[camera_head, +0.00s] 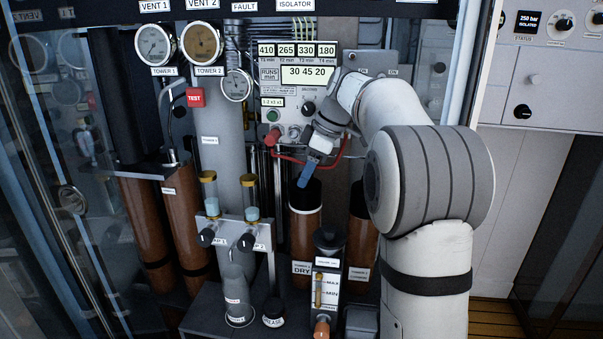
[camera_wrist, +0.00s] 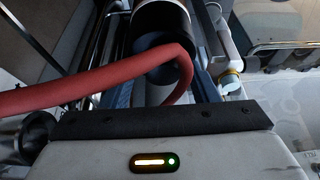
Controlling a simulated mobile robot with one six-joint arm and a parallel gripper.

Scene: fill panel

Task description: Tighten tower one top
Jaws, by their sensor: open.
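A brown cylinder (camera_head: 304,237) with a black top (camera_head: 305,193) stands in the middle of the panel in the head view. The small tower label on it is hard to read; the word DRY shows below it. My gripper (camera_head: 308,174) points down just above the black top, with one blue finger showing. In the wrist view, a dark round cylinder end (camera_wrist: 155,62) lies between the open blue-edged fingers of my gripper (camera_wrist: 162,88). A red hose (camera_wrist: 90,85) crosses in front of it. I cannot tell whether the fingers touch the top.
A second brown cylinder (camera_head: 362,235) stands close on the right, partly behind my arm. The red hose also shows behind my gripper in the head view (camera_head: 290,158). A level gauge (camera_head: 327,285), a grease jar (camera_head: 274,313) and two black knobs (camera_head: 245,242) stand in front.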

